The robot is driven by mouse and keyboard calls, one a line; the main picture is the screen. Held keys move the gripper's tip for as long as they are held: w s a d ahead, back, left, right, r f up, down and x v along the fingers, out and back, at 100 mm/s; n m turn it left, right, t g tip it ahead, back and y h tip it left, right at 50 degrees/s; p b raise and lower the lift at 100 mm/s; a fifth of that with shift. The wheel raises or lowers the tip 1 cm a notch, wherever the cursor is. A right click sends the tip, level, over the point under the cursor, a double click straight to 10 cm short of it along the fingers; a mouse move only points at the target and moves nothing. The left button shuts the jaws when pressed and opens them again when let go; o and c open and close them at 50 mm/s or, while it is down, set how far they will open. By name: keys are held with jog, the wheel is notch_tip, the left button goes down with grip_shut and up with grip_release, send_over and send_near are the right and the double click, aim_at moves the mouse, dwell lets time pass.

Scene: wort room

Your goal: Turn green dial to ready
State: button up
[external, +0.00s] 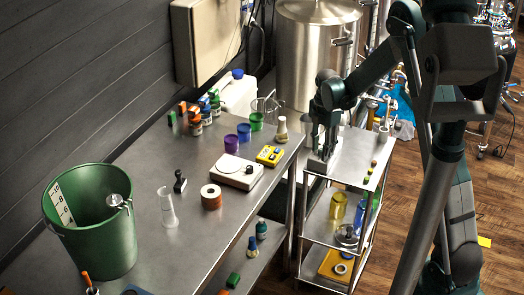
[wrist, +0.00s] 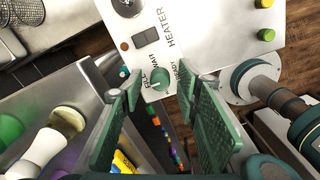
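The green dial (wrist: 160,84) sits on a white heater panel (wrist: 205,50) in the wrist view. FILL, WAIT and READY are printed around it, with READY on its right side. I cannot clearly tell which word the dial points to. My gripper (wrist: 156,96) is open, its two green fingers apart on either side of the dial in the picture; whether either touches it is unclear. In the external view my gripper (external: 324,140) points down over the steel cart's top, and the dial is hidden there.
The panel also has a dark switch (wrist: 146,37), a yellow button (wrist: 263,3) and a green button (wrist: 266,35). A steel cart (external: 352,150) stands beside the long bench (external: 200,235). A stoppered flask (external: 282,130) stands near the bench edge, close to my gripper.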

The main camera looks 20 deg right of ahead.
jog(key=c, duration=0.9)
